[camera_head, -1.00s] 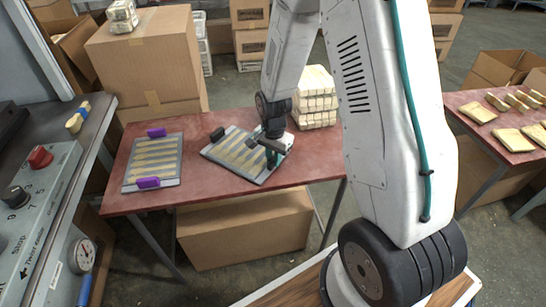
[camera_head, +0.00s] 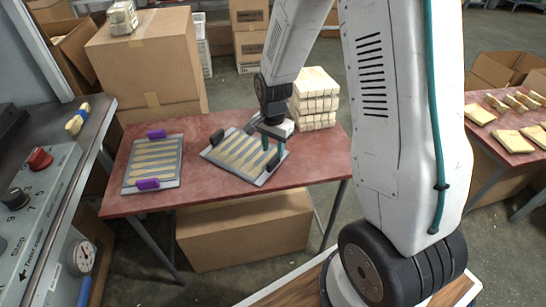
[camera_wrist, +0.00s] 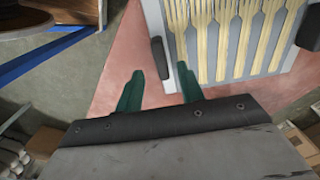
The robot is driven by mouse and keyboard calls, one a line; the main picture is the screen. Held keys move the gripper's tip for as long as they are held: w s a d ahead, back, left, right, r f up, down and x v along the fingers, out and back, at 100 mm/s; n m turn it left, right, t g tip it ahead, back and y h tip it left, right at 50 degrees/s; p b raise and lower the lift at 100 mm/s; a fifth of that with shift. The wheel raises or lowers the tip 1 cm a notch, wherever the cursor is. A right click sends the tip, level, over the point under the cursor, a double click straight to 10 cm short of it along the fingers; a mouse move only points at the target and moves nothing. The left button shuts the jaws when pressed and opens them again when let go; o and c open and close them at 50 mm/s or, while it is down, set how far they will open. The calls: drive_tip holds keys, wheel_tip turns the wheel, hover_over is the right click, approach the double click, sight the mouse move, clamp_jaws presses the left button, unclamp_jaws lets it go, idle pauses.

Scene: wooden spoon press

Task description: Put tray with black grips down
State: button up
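The tray with black grips (camera_head: 213,152) lies on the red table, turned at an angle, with pale wooden pieces in rows on it. One black grip (camera_head: 217,136) is at its far left end; the other (camera_head: 273,162) is at its right end, near my gripper. My gripper (camera_head: 274,150) is over that right end. A black grip (camera_wrist: 159,58) shows just beyond the fingertips, and the other grip (camera_wrist: 308,30) is at the right edge.
A tray with purple grips (camera_head: 130,172) lies to the left on the red table (camera_head: 195,190), also holding wooden pieces. A stack of wooden pieces (camera_head: 315,100) stands at the table's back right. A control panel (camera_head: 35,200) is at the left. The table's front strip is clear.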

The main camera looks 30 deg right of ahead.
drive_tip(key=s+a+r+n, duration=0.15)
drive_tip(key=s+r, duration=0.25)
drive_tip(key=r, duration=0.9)
drive_tip(key=s+a+r+n, duration=0.2)
drive_tip(key=s+r+n, duration=0.3)
drive_tip(key=s, duration=0.5)
drive_tip(key=s+a+r+n+t, duration=0.1)
drive_tip(key=s+r+n, duration=0.4)
drive_tip(key=s, duration=0.6)
wheel_tip(320, 180, up, 3)
drive_tip(key=shift+a+f, duration=0.15)
drive_tip(key=shift+a, duration=0.25)
drive_tip(key=shift+s+n, duration=0.5)
drive_tip(key=shift+n, duration=0.05)
drive_tip(key=shift+a, duration=0.15)
drive_tip(key=shift+c, duration=0.2)
